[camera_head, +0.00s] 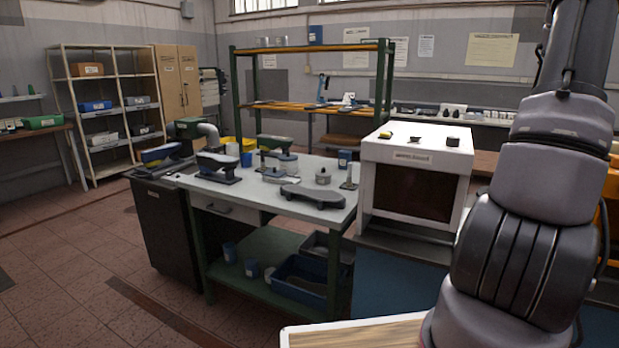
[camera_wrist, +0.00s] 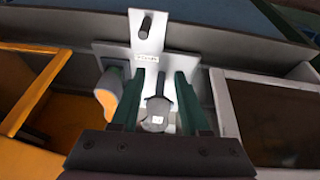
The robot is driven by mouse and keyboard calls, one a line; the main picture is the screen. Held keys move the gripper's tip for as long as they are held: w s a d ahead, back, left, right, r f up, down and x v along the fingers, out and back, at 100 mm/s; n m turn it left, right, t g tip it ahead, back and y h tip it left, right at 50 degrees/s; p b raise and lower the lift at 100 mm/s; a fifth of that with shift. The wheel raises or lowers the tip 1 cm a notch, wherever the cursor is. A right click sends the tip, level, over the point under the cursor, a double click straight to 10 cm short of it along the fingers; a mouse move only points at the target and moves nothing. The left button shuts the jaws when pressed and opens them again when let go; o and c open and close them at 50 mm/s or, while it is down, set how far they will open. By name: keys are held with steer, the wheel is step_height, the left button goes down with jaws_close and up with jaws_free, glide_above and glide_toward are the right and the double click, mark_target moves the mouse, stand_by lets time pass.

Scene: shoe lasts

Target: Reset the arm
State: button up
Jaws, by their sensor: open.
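My gripper (camera_wrist: 157,100) shows in the wrist view with its two green fingers apart and nothing held between them. Beyond the fingers is a light grey plate with a dark peg (camera_wrist: 145,27) and a small label. A grey piece with a small white tag (camera_wrist: 156,118) shows in the gap between the fingers, and I cannot tell how far off it is. In the head view my arm rises on the right side, and my gripper is out of the picture.
A workbench (camera_head: 262,195) with tools stands in the middle, with blue bins (camera_head: 300,280) on its lower shelf. A white oven-like box (camera_head: 415,175) stands beside it, near my arm. A shelf rack (camera_head: 105,110) stands at the back left. The tiled floor at left is clear.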

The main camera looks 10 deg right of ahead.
steer(key=w+a+r+t, duration=0.2)
steer(key=a+r, duration=1.6)
steer(key=r, duration=0.1)
steer(key=s+a+r+y, duration=0.1)
steer(key=s+a+r, duration=0.2)
steer(key=a, duration=0.3)
steer(key=s+a+r+n+t+y, duration=0.1)
steer(key=s+a+r+y, duration=0.1)
steer(key=a, duration=0.4)
steer(key=s+a+r+n+y, duration=0.1)
steer(key=s+a+r, duration=0.4)
steer(key=s+a, duration=0.1)
steer(key=shift+a+t+y, duration=0.3)
steer(key=shift+a, duration=0.05)
steer(key=shift+s, duration=0.1)
